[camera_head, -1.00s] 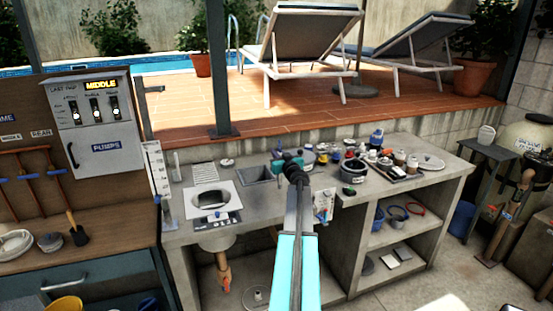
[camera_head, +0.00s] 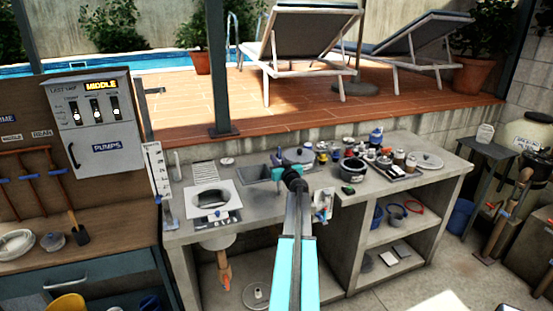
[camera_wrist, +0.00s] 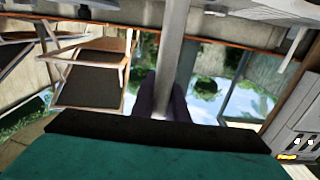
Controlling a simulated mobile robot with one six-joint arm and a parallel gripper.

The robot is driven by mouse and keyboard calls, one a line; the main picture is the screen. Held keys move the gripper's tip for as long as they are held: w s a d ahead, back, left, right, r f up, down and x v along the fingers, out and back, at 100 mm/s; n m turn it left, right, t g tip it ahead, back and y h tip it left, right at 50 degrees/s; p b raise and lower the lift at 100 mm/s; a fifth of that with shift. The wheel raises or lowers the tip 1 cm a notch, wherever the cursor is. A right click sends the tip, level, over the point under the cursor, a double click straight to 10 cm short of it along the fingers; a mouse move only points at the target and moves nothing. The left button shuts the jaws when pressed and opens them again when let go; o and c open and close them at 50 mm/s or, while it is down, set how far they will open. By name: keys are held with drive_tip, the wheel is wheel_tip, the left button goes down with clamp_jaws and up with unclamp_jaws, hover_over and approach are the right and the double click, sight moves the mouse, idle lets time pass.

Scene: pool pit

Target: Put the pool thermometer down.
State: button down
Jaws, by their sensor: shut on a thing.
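My gripper (camera_wrist: 165,98) is shut on a long pale grey rod in the wrist view, which I take to be the pool thermometer (camera_wrist: 172,50). The rod runs from between the dark fingers to the top edge of that picture. In the head view my gripper (camera_head: 284,170) is small, over the back of the grey counter (camera_head: 262,211) near the sink. The thermometer cannot be made out there. Whether it touches the counter cannot be told.
Several jars and a dark pot (camera_head: 352,170) crowd the counter to the right. The front middle of the counter has bare room.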

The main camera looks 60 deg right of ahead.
drive_tip(key=shift+f+b, duration=0.15)
drive_tip(key=shift+b, duration=0.25)
drive_tip(key=c, duration=1.7)
unclamp_jaws()
drive_tip(key=shift+c, duration=0.2)
drive_tip(key=shift+r+p, duration=0.2)
drive_tip(key=shift+p, duration=0.2)
drive_tip(key=b+v, duration=0.5)
drive_tip(key=v, duration=0.7)
